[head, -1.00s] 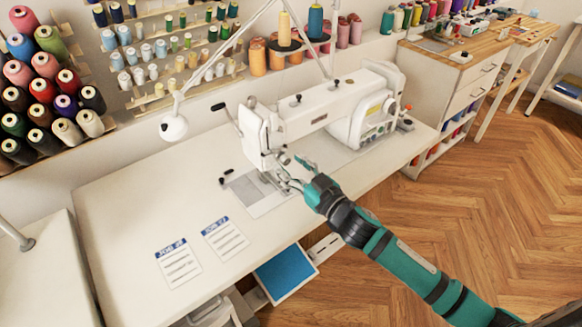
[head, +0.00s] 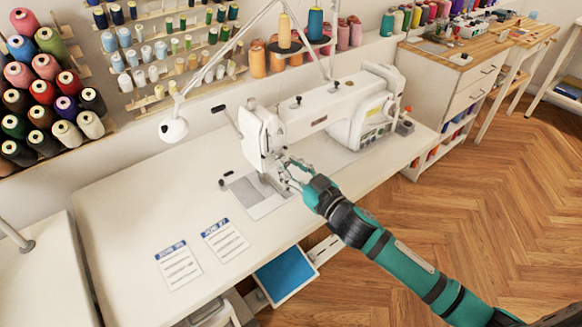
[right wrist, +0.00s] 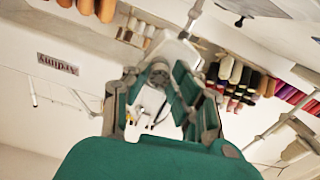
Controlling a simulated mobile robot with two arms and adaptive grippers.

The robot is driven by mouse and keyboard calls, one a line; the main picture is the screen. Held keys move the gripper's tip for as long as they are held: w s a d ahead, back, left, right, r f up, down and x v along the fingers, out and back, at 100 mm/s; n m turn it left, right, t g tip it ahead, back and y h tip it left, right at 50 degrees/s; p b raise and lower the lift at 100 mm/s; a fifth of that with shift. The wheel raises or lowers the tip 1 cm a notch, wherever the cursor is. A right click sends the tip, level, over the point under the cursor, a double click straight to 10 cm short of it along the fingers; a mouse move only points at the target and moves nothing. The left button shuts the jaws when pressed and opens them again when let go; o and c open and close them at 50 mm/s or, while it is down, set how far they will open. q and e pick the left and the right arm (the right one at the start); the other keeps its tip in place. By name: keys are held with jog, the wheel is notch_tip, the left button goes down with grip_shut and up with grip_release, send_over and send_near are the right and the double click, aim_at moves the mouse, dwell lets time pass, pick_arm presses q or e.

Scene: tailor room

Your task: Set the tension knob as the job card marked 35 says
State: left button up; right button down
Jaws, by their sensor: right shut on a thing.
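The white sewing machine (head: 330,118) stands on the sewing table. My right gripper (head: 287,172) is at the front of its left-end head. In the right wrist view, my right gripper's fingers (right wrist: 158,82) are shut on a small round grey knob (right wrist: 158,73), one finger on each side. The fingers partly cover the knob, and its setting cannot be read. Two job cards lie flat on the table, a left card (head: 178,264) and a right card (head: 226,240), each with a blue header. Their numbers and text are too small to read surely. My left gripper is not in view.
The white table top (head: 130,210) is clear left of the cards. A lamp (head: 173,129) overhangs the back left. Thread spools (head: 285,30) stand behind the machine. A blue panel (head: 285,275) shows below the table's front edge.

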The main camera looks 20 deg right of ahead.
jog(key=n+p, duration=0.1)
jog(key=n, duration=0.3)
jog(key=shift+n+p, duration=0.3)
jog(key=shift+p, duration=0.1)
jog(key=n+p, duration=0.1)
jog(key=n, duration=0.5)
jog(key=n+p, duration=0.1)
jog(key=n, duration=0.5)
jog(key=shift+n, duration=0.4)
jog(key=n, duration=0.6)
jog(key=c, duration=1.1)
grip_release()
jog(key=shift+r, duration=0.1)
